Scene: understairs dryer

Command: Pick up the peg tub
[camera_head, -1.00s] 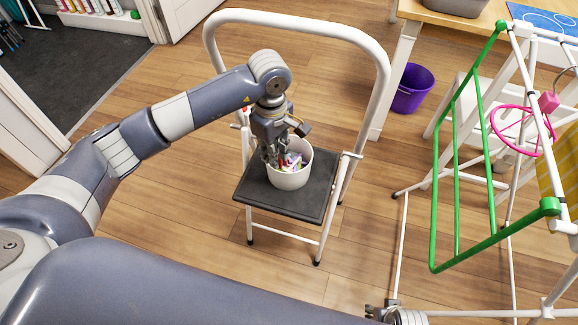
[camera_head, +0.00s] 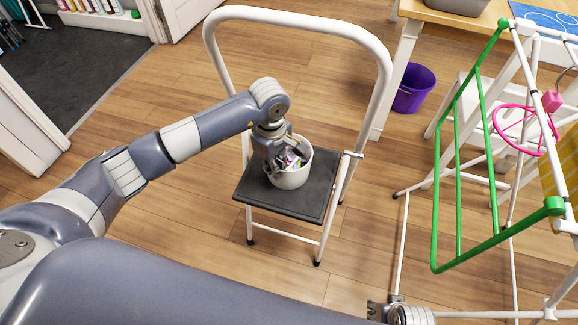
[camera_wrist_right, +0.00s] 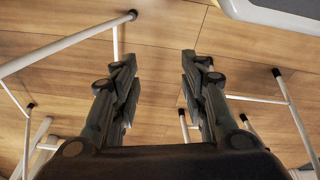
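The peg tub (camera_head: 291,180) is a white round tub with colourful pegs inside. It stands upright on the dark top step of a white step stool (camera_head: 285,198). My left gripper (camera_head: 278,160) points down at the tub's left side and rim, with its fingers low against or inside the tub. The fingertips are partly hidden, so I cannot tell whether they are closed on the wall. My right gripper (camera_wrist_right: 158,65) is open and empty in the right wrist view, above the wooden floor. It also shows at the bottom of the head view (camera_head: 376,312).
The stool's tall white handrail (camera_head: 300,20) arches behind the tub. A white and green drying rack (camera_head: 460,190) with a pink hanger (camera_head: 525,130) stands at right, close to my right gripper. A purple bucket (camera_head: 413,90) sits near the table. Floor left of the stool is clear.

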